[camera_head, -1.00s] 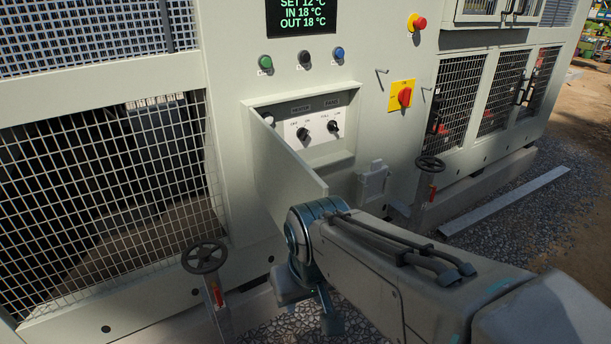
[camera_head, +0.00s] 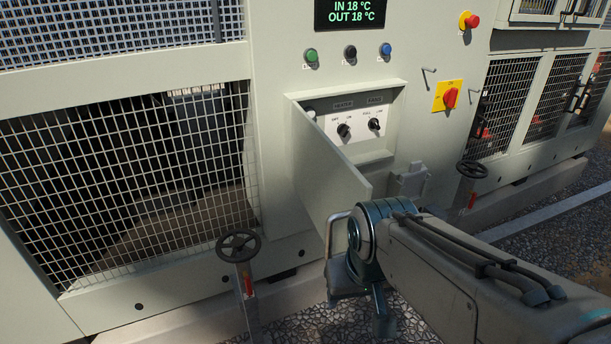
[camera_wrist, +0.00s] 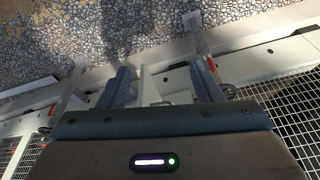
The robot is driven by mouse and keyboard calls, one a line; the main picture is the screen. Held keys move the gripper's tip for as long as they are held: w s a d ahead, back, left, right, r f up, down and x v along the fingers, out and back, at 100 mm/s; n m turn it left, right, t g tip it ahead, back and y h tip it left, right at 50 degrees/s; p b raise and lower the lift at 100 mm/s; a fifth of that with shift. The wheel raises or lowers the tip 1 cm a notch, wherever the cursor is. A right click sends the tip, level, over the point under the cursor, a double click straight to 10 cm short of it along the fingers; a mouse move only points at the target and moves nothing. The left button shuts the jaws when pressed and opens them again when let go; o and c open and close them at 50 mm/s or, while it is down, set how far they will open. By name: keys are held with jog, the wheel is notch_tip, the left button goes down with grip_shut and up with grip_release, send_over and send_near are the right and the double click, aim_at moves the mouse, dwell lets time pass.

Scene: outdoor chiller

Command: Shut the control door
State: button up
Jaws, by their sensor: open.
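The control door (camera_head: 335,165) is a pale grey-green panel. It stands open, swung outward from a shallow recess in the cabinet front. Inside the recess a white control panel (camera_head: 358,129) with black knobs shows. My gripper (camera_head: 362,300) is below the door's free lower corner, with its fingers downward in the head view. My wrist hides part of that corner. In the wrist view my gripper (camera_wrist: 166,84) has its two blue-grey fingers wide apart. A pale plate shows between them; I cannot tell whether it is the door or whether anything touches.
A black handwheel (camera_head: 238,246) on a post stands left of my gripper, and another handwheel (camera_head: 472,169) stands to the right. A grey bracket (camera_head: 409,181) juts out right of the recess. A yellow plate with a red switch (camera_head: 448,96) is farther right. Gravel lies below.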

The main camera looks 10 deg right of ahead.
jog(key=c, duration=0.5)
jog(key=shift+w+a+r+n, duration=0.15)
jog(key=shift+n, duration=0.45)
jog(key=c, duration=0.5)
jog(key=w+a+r+n+g+h, duration=0.1)
jog(key=n, duration=0.2)
jog(key=w+a+r+n+g+h, duration=0.1)
jog(key=w+n+h, duration=0.1)
jog(key=n, duration=0.2)
jog(key=w+a+r+n+h+p, duration=0.1)
jog(key=a+n+h, duration=0.1)
jog(key=n, duration=0.2)
jog(key=shift+w+r+g, duration=0.15)
jog(key=shift+w+g, duration=0.1)
jog(key=shift+g, duration=0.15)
grip_shut()
jog(key=w+a+r+n+t+h, duration=0.1)
jog(key=w+a+r+n+h, duration=0.25)
jog(key=a+n, duration=0.35)
jog(key=w+d+f+p, duration=0.1)
jog(key=w+d+f, duration=0.1)
jog(key=d+f, duration=0.5)
jog(key=d, duration=0.5)
jog(key=shift+w+n+h, duration=0.3)
jog(key=shift+n+h, duration=0.05)
jog(key=shift+n, duration=0.05)
jog(key=shift+d, duration=0.1)
jog(key=shift+w, duration=0.1)
